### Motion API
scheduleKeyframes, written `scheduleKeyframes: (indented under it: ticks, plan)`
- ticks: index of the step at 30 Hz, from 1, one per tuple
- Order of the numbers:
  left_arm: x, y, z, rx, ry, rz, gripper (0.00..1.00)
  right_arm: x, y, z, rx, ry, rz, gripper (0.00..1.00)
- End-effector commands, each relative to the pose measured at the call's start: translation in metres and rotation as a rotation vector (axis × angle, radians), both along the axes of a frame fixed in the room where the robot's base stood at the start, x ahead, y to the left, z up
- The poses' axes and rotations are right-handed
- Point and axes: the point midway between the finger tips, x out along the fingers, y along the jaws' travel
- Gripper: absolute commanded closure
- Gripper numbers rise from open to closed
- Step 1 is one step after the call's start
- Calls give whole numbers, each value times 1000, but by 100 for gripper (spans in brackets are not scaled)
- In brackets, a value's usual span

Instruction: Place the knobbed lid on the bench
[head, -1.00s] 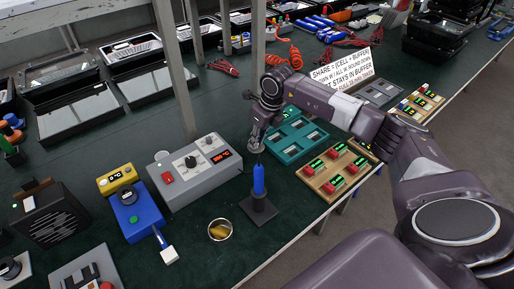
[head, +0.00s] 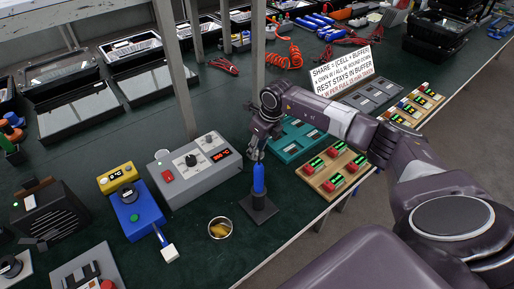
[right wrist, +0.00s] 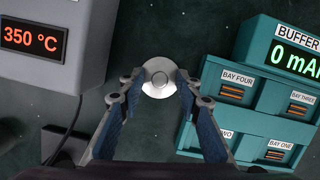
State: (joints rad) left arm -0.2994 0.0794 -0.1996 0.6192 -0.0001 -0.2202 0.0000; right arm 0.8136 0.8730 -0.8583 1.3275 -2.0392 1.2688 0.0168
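The knobbed lid (right wrist: 159,78) is a small round silver disc with a raised knob in the middle. It sits between the fingertips of my right gripper (right wrist: 160,86), which appear to close on its rim from both sides. In the head view my right gripper (head: 257,153) points down over the green bench (head: 205,262), just behind a blue upright piece. The lid is small and partly hidden by the fingers there, and its height above the bench is hard to judge. My left gripper is not in view.
A blue upright piece on a black stand (head: 259,205) is close in front of the gripper. A grey controller reading 350 °C (right wrist: 45,40) is left; a teal buffer tray (right wrist: 232,95) is right. An open tin (head: 220,228) stands nearer.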

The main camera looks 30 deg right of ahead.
Motion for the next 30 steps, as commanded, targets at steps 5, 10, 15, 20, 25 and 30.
scheduleKeyframes:
  ticks: [5,10,15,20,25,30]
  plan:
    - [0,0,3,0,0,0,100,0,0,4,0,-1,0,68]
    - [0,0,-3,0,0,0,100,-5,-3,24,-1,-4,0,68]
    - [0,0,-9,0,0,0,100,-14,-5,60,-2,-6,0,68]
    - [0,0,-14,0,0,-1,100,-23,-7,91,-2,-4,0,68]
    - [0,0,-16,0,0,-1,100,-29,-9,112,0,-2,0,68]
    - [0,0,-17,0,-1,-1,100,-31,-9,119,0,-1,1,68]
